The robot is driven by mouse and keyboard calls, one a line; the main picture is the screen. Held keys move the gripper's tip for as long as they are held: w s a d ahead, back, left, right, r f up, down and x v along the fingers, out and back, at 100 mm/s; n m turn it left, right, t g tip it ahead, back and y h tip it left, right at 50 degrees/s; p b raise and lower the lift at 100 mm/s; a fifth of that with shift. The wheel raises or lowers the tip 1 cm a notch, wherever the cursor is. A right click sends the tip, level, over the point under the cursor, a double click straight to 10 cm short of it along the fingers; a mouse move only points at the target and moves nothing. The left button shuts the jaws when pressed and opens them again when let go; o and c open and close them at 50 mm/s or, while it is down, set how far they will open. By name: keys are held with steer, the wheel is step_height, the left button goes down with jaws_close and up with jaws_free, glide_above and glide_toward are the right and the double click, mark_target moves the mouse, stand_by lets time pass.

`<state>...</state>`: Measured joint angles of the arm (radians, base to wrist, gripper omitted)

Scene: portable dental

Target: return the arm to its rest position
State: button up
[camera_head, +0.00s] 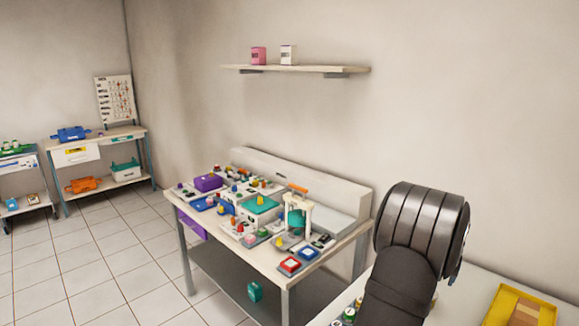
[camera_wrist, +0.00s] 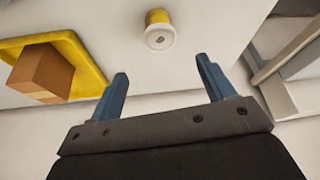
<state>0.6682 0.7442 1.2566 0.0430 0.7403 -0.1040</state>
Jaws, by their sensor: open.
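In the wrist view my gripper (camera_wrist: 162,70) is open, its two blue fingers spread apart with nothing between them. Beyond the fingertips, a small white and yellow round item (camera_wrist: 160,30) stands on a pale surface, apart from both fingers. In the head view my dark arm rises at the right, above a pale table; the gripper itself is not visible there.
A yellow tray (camera_wrist: 85,50) with a brown block (camera_wrist: 42,72) lies left of the fingers. The tray also shows in the head view (camera_head: 494,314). A crowded workbench (camera_head: 262,268) stands left of my arm, with a wall shelf (camera_head: 300,69) above. Tiled floor is open at left.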

steer(key=x, duration=1.2)
steer(key=shift+s+a+f, duration=0.15)
step_height(320, 180, up, 5)
steer(key=shift+f, duration=0.15)
steer(key=s+d+r, duration=0.5)
steer(key=s+r, duration=0.6)
steer(key=r, duration=0.1)
steer(key=s+d+m+g+h, duration=0.1)
steer(key=s+d+m, duration=0.6)
steer(key=s+d, duration=1.6)
steer(key=d+g, duration=0.1)
steer(key=d, duration=0.3)
steer(key=shift+d+m+g+h, duration=0.2)
steer(key=shift+m+g+h, duration=0.1)
steer(key=shift+m, duration=0.1)
steer(key=shift+a+f, duration=0.1)
steer(key=shift+f, duration=0.05)
steer(key=w+a+n+t, duration=0.1)
steer(key=w+a+n, duration=0.3)
steer(key=w+a, duration=1)
steer(key=shift+w+a+n+t+y, duration=0.3)
steer(key=shift+w+y, duration=0.1)
steer(key=shift+w, duration=0.6)
